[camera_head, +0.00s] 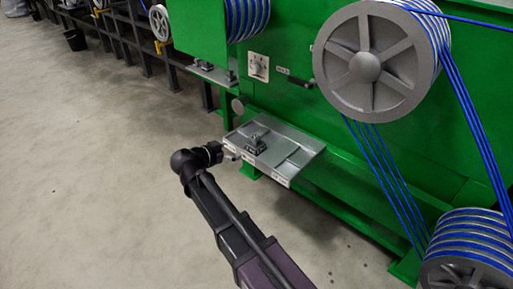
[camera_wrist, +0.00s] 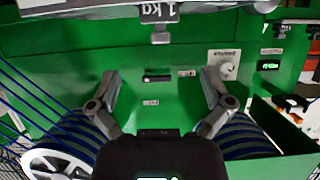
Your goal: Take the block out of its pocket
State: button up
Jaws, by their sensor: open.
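A grey metal tray (camera_head: 291,139) juts out from the green machine, with raised dividers and small white labels on its front edge. A small dark grey piece (camera_head: 255,143) stands on its left part; I cannot tell whether it is the block or a fitting. My gripper (camera_head: 231,153) is at the tray's front left edge, small in the head view. In the wrist view my gripper (camera_wrist: 160,85) is open, with nothing between its fingers. The pocket is not clearly visible.
The green machine (camera_head: 290,105) rises behind the tray, with a white switch plate (camera_head: 258,67) and a black handle (camera_head: 300,81). Large grey wheels (camera_head: 365,67) carry blue cables (camera_head: 470,120) on the right. Open concrete floor (camera_head: 90,180) lies left.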

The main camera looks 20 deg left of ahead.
aim_at(252, 145)
jog(key=b+x, duration=0.3)
jog(key=x, duration=0.5)
jog(key=shift+f, duration=0.1)
jog(key=shift+d, duration=0.1)
jog(key=shift+b+x, duration=1.1)
jog(key=shift+x, duration=1.55)
jog(key=shift+f, duration=0.1)
jog(key=c, duration=1.2)
